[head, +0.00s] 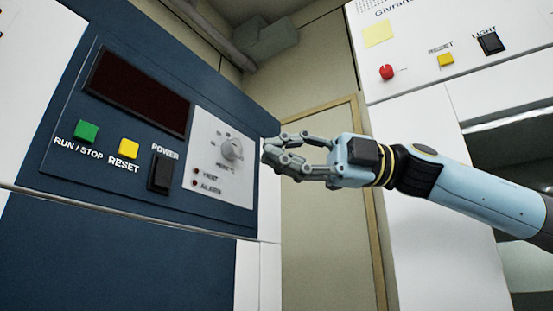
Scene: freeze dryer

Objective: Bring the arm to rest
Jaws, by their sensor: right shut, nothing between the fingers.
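My right gripper (272,153) is in the head view, its arm coming in from the right. It points left and its fingers are shut with nothing held. The fingertips are just right of the blue control panel (60,163), near its right edge; I cannot tell the exact gap in depth. The grey rotary knob (232,149) on the panel's light plate is left of the fingertips and is not gripped. My left gripper is not in view.
The panel carries a green run/stop button (86,131), a yellow reset button (129,148), a black power switch (161,172) and a dark display (138,91). At right, a white cabinet (420,75) has a red knob (387,72). A beige door (325,215) stands behind.

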